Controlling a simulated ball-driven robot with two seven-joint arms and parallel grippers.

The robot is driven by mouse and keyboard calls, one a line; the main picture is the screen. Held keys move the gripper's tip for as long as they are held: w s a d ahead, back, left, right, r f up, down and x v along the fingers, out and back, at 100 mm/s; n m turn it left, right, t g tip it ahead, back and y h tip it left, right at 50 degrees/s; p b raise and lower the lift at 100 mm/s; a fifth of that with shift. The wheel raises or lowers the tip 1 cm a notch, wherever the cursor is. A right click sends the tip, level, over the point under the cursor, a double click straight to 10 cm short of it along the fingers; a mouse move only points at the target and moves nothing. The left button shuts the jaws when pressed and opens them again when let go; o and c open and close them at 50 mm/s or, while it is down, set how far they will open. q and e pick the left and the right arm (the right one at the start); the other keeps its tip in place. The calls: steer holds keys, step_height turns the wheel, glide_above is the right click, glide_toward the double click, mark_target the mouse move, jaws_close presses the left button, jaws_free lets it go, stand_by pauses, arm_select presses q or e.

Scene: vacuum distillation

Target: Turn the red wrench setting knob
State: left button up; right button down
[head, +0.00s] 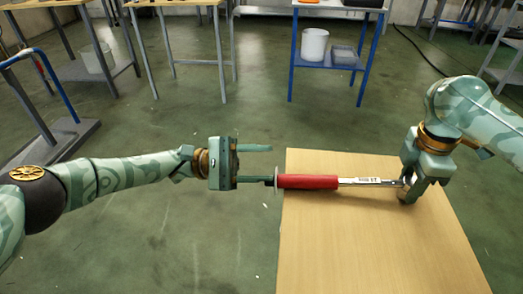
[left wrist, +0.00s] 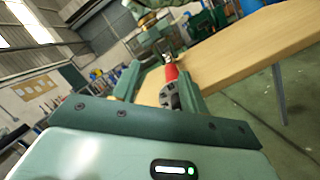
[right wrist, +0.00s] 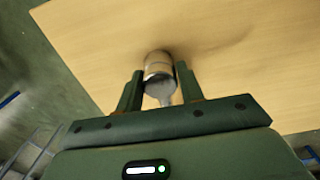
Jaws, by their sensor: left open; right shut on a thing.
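A torque wrench with a red handle (head: 308,182) and silver shaft (head: 358,181) lies level along the far left part of the wooden table, its handle end past the left edge. The dark setting knob (left wrist: 171,97) is at that end, beside a pale disc (head: 277,183). My left gripper (head: 268,165) is open, left of the handle end; in the left wrist view the knob shows between its fingers, but contact cannot be told. My right gripper (head: 407,192) is shut on the wrench's head end, which shows between its fingers in the right wrist view (right wrist: 158,72).
The wooden table (head: 360,250) is otherwise bare. A blue-framed cart (head: 330,62) with a white bucket (head: 314,45) stands behind it. Wooden benches (head: 180,5) stand at the back left. The green floor left of the table is open.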

arm_select(q)
step_height(320, 180, up, 4)
steer(key=shift+r, duration=0.2)
arm_select(e)
steer(key=c, duration=0.8)
jaws_free()
steer(key=shift+r, duration=0.15)
step_height(320, 180, up, 12)
steer(key=shift+f, duration=0.15)
arm_select(q)
steer(key=shift+f, duration=0.1)
